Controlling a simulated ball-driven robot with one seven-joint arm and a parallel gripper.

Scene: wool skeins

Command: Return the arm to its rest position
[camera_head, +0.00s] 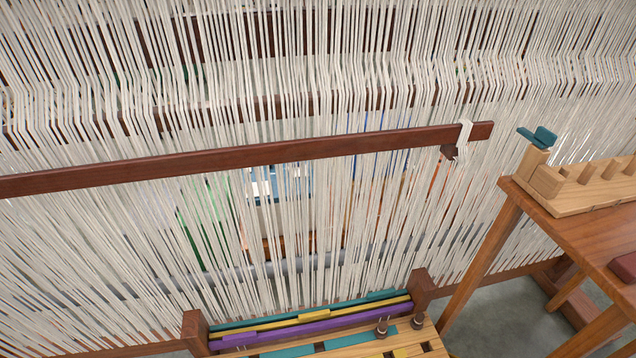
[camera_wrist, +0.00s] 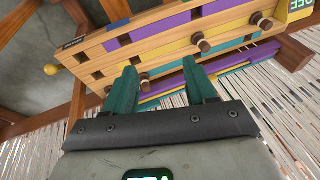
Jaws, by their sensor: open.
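My gripper (camera_wrist: 160,78) shows in the wrist view, with its two teal fingers wide apart and nothing visible between them. Past the fingertips is a wooden panel (camera_wrist: 100,52) with purple, yellow and teal strips and several dark knobs. I cannot tell whether the fingertips touch it. I cannot make out my arm or gripper in the head view, so the arm's overall pose is hidden.
A loom's pale threads (camera_head: 330,220) fill most of the head view, crossed by a dark red-brown bar (camera_head: 250,155). A wooden table (camera_head: 590,240) with a peg rack (camera_head: 590,203) stands at the right. Coloured bars (camera_head: 310,325) lie low in the middle. Grey floor (camera_head: 500,310) shows between.

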